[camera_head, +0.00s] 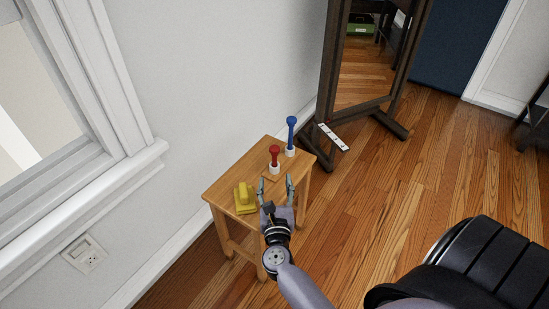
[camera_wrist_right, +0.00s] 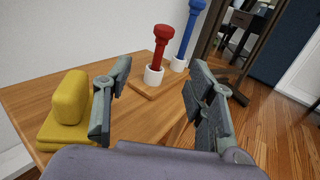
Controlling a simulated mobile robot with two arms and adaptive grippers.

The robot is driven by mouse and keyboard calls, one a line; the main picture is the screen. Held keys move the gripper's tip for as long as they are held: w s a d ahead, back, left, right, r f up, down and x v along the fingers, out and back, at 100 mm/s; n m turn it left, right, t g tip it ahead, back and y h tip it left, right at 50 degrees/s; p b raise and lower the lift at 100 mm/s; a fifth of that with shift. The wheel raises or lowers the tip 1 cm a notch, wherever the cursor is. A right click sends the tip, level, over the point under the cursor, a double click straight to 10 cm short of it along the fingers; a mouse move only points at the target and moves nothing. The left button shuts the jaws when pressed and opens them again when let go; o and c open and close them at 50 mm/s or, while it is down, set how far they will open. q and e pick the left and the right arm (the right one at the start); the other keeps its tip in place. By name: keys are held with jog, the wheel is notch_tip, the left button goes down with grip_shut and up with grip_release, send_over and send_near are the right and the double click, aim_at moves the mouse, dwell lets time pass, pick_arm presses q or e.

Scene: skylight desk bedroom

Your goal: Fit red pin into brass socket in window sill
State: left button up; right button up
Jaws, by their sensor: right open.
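The red pin (camera_head: 274,154) stands upright in a white holder on a small wooden plate on the stool. It also shows in the right wrist view (camera_wrist_right: 161,52), ahead of and between my open fingers. My right gripper (camera_head: 276,184) is open and empty, short of the red pin and not touching it. It shows large in the right wrist view (camera_wrist_right: 158,105). The window sill (camera_head: 100,190) runs along the wall at the left. I cannot make out a brass socket on it. My left gripper is not in view.
A blue pin (camera_head: 291,133) in a white holder stands behind the red pin. A yellow block with a handle (camera_head: 243,198) lies at the left of the wooden stool (camera_head: 221,184). A dark-framed standing mirror (camera_head: 327,80) is behind. Open wooden floor (camera_head: 375,220) lies to the right.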

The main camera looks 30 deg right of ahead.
aim_at(274, 155)
jog(key=x, duration=0.7)
jog(key=shift+w, duration=0.2)
jog(key=shift+w+d+r, duration=0.1)
jog(key=shift+w+d, duration=0.3)
jog(key=shift+w, duration=0.05)
jog(key=x, duration=0.3)
jog(key=shift+w+d+r+b, duration=0.1)
jog(key=shift+w+d+b, duration=0.1)
jog(key=shift+b, duration=0.1)
jog(key=shift+w+d, duration=0.2)
jog(key=shift+w, duration=0.1)
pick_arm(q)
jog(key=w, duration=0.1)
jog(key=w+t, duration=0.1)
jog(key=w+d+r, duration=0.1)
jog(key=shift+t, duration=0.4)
pick_arm(e)
jog(key=c, duration=1.2)
jog(key=shift+r, duration=0.15)
